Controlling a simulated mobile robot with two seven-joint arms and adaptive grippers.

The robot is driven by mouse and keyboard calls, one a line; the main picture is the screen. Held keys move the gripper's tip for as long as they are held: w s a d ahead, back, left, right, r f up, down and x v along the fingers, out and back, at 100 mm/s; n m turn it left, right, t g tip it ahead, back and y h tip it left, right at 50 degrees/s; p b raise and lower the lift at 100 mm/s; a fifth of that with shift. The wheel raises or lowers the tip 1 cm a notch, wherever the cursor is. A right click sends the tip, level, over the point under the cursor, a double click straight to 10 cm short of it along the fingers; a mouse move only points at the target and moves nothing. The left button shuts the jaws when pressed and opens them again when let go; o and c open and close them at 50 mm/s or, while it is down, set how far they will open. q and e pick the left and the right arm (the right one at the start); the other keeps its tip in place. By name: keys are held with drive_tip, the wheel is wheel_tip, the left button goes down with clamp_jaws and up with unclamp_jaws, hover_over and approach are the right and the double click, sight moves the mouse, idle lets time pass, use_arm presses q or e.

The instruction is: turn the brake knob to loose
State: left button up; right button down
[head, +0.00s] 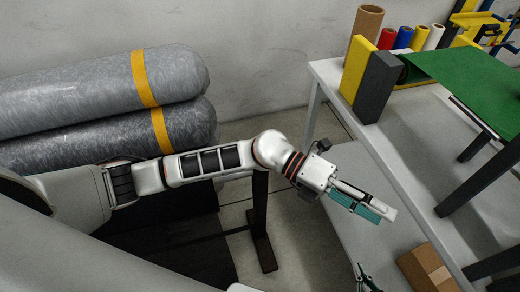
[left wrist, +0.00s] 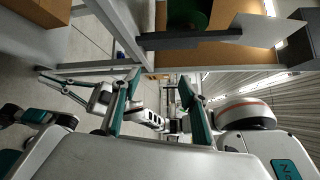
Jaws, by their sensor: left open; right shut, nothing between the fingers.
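I cannot make out the brake knob in either view. My left gripper (head: 384,212) reaches in from the left in the head view, beside the white bench's near edge and apart from the green sheet. Its teal fingers are apart in the left wrist view (left wrist: 159,82), with nothing seen between them. My right gripper (head: 366,278) shows only as dark fingertips at the bottom edge of the head view, and they look empty. In the left wrist view, a dark green roll (left wrist: 189,14) sits above a grey bar (left wrist: 190,40), beyond the fingers.
The white bench (head: 337,84) carries a yellow block (head: 359,68), a dark grey block (head: 377,88), coloured rolls and a green sheet (head: 468,72) on a dark frame. A cardboard box (head: 428,269) sits low on the right. Large grey rolls (head: 100,90) lie at left.

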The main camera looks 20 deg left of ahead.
use_arm(q)
drive_tip(key=w+a+f+m+t+y, duration=0.1)
drive_tip(key=w+a+f+m+y, duration=0.3)
drive_tip(key=a, duration=0.3)
drive_tip(key=w+a+f+m+y, duration=0.1)
drive_tip(key=w+a+f+y, duration=0.35)
drive_tip(key=a+y, duration=0.2)
drive_tip(key=w+a+t+y, duration=0.1)
drive_tip(key=w+a, duration=0.2)
drive_tip(key=a, duration=0.2)
drive_tip(key=w+a+r+t+y, duration=0.1)
drive_tip(key=w+a+y, duration=0.1)
drive_tip(key=w+a, duration=0.2)
drive_tip(key=w+a+r+t+y, duration=0.1)
drive_tip(key=w+a+y, duration=0.1)
drive_tip(key=a, duration=0.5)
drive_tip(key=shift+w+a+y, duration=0.1)
drive_tip(key=shift+w+y, duration=0.15)
drive_tip(key=shift+w, duration=0.4)
drive_tip(key=shift+w+a+f, duration=0.1)
drive_tip(key=shift+a, duration=0.15)
wheel_tip(320, 180, down, 7)
drive_tip(key=shift+d+f+b, duration=0.1)
drive_tip(key=shift+f+b, duration=0.05)
drive_tip(key=shift+b, duration=0.3)
drive_tip(key=c, duration=1.1)
